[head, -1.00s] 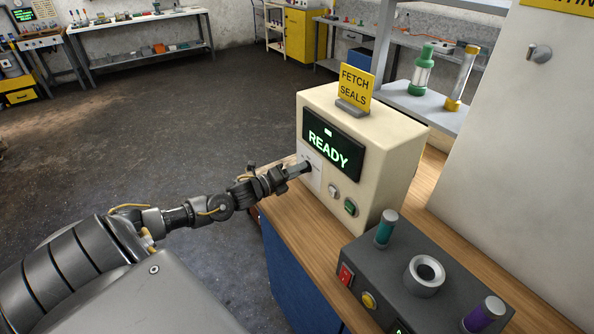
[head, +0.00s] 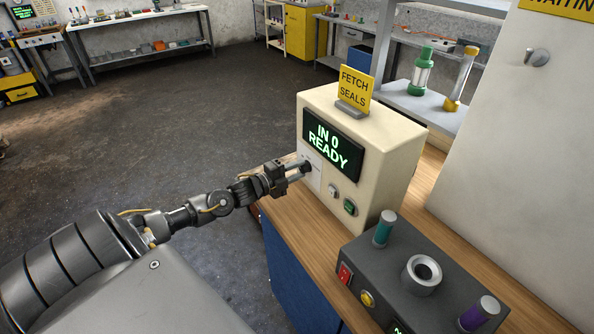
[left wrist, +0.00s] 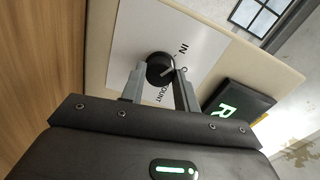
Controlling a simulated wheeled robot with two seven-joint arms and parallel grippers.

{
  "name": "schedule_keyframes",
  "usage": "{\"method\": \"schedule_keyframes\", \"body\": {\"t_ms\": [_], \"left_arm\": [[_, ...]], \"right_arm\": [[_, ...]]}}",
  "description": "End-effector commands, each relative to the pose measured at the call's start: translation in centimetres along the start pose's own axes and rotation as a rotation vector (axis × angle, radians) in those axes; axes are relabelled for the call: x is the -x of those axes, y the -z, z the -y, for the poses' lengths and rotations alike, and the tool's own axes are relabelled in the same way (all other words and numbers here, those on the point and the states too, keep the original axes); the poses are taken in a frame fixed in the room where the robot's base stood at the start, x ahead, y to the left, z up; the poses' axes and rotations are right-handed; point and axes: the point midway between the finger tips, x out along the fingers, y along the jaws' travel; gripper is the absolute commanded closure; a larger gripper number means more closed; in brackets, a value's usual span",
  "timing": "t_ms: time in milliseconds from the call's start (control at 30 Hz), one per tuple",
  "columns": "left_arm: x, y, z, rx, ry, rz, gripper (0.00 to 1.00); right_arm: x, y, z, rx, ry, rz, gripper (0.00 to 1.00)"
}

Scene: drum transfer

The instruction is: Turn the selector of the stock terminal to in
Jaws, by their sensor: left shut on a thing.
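The stock terminal (head: 385,150) is a cream box on the wooden bench. Its dark screen (head: 333,145) reads "IN 0 READY" in green. The selector (left wrist: 159,67) is a round black knob on a pale plate (left wrist: 205,42) with "IN" and other, partly hidden lettering. The fingers partly hide the knob in the head view. My right gripper is not in view.
A grey switch box (head: 405,265) with green-topped and purple-topped pegs stands in front of the terminal. A yellow "FETCH SEALS" sign (head: 355,86) stands on top of the terminal. A green button (head: 349,207) is low on its face. The floor at left is clear.

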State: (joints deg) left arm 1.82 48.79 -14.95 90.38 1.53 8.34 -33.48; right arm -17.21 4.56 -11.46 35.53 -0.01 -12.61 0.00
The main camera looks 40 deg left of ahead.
Motion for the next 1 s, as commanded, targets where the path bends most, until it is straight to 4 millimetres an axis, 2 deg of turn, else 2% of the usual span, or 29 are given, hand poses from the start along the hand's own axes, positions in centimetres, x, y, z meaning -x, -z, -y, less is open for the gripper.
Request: {"method": "schedule_keyframes", "body": {"t_ms": [433,467,600,867,1000], "left_arm": [[0.02,-0.06,-0.03,0.010,-0.001,0.002,0.92],[0.02,-0.06,-0.03,0.010,-0.001,0.001,0.65],[0.00,-0.03,-0.03,0.009,-0.001,0.001,0.47],[-0.01,0.02,-0.03,0.009,0.000,0.000,0.47],[0.76,-0.01,-0.22,0.008,-0.002,-0.001,0.47]], "right_arm": [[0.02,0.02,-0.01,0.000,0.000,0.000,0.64],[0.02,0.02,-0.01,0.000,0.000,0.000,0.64],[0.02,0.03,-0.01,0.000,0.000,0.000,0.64],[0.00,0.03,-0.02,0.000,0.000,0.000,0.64],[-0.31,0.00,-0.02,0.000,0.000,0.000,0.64]]}}
